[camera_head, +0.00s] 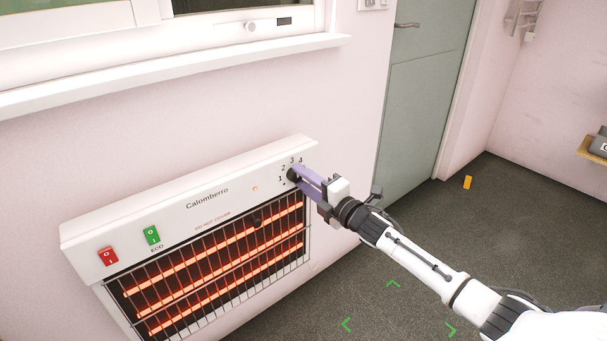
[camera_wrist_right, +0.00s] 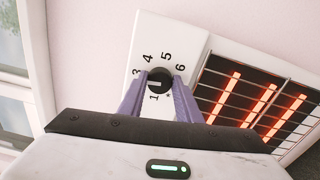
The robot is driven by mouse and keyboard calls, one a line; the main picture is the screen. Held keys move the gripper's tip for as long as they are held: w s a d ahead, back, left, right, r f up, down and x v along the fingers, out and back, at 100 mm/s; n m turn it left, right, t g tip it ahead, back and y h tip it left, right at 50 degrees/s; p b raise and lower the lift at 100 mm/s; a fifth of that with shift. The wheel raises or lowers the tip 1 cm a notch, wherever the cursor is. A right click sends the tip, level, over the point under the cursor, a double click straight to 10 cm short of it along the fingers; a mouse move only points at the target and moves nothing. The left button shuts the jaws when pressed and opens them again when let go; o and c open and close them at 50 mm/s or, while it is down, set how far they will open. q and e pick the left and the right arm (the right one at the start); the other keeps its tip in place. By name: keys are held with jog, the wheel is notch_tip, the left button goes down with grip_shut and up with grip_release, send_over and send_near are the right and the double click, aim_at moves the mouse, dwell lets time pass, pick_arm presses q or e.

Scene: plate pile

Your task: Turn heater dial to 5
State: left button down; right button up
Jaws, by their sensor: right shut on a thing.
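The white wall heater (camera_head: 150,215) has a black dial (camera_wrist_right: 160,80) at the right end of its sloped top panel. Numbers ring the dial; 1, 3, 4, 5 and 6 are readable in the right wrist view. A pale mark on the dial points left there, between 1 and 3, where a finger covers the ring. My right gripper (camera_head: 297,180), with purple fingers, is shut on the dial, one finger on each side. It also shows in the right wrist view (camera_wrist_right: 160,92). My left gripper is out of view.
The heater bars (camera_head: 220,262) glow orange behind a wire grille below the dial. A red switch (camera_head: 108,256) and a green switch (camera_head: 151,235) sit at the panel's left. A windowsill (camera_head: 180,68) juts out above. The floor (camera_head: 400,270) to the right looks mostly clear.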

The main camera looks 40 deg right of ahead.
jog(key=m+p, duration=0.2)
jog(key=m, duration=0.4)
jog(key=shift+m+p, duration=0.3)
jog(key=shift+p, duration=0.1)
jog(key=m, duration=0.1)
jog(key=m+p, duration=0.1)
jog(key=m, duration=0.1)
jog(key=shift+f+m, duration=0.2)
jog(key=shift+m, duration=0.1)
jog(key=m+p, duration=0.1)
jog(key=m, duration=0.2)
jog(key=shift+a+m, duration=0.1)
jog(key=shift+m, duration=0.2)
jog(key=m, duration=0.3)
jog(key=shift+a+f+m+p, duration=0.1)
jog(key=shift+m+p, duration=0.25)
jog(key=shift+m, duration=0.85)
jog(key=o, duration=1.1)
